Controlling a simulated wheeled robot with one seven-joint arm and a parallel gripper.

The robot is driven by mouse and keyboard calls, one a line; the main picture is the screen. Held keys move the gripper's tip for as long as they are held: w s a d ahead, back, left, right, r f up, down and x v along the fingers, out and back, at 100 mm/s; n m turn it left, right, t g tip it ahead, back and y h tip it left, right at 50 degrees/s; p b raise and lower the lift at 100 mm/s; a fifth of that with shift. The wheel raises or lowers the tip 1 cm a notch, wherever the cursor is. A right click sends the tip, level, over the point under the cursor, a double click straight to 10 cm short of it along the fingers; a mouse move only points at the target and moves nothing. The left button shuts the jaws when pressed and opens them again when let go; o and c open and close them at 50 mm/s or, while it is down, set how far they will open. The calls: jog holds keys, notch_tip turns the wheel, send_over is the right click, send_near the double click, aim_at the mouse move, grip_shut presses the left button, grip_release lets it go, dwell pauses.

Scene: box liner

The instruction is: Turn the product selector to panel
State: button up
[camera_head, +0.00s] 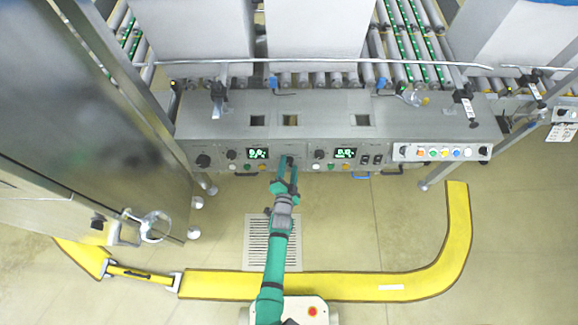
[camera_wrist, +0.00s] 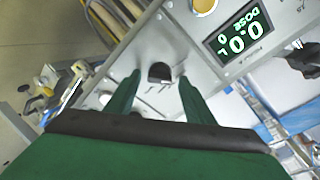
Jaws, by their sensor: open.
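A small black selector knob (camera_wrist: 160,72) sits on the grey control panel, between my fingertips in the wrist view. Small marks are printed beside it, too small to read, so its setting cannot be told. My gripper (camera_wrist: 160,82) has its two green fingers apart, one on each side of the knob; whether they touch it cannot be told. In the head view my gripper (camera_head: 288,162) is at the panel's front face, between two green displays, and hides the knob there.
A lit display (camera_wrist: 238,33) reading 0.0 is beside the knob; the head view shows a left display (camera_head: 257,154) and a right display (camera_head: 345,153). Other black knobs (camera_head: 203,160) and a coloured button box (camera_head: 440,152) line the panel. A yellow floor barrier (camera_head: 330,286) lies below.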

jog(key=shift+w+d+f, duration=0.1)
jog(key=shift+w+d, duration=0.05)
jog(key=shift+w, duration=0.1)
jog(key=c, duration=1)
jog(key=shift+c, duration=0.2)
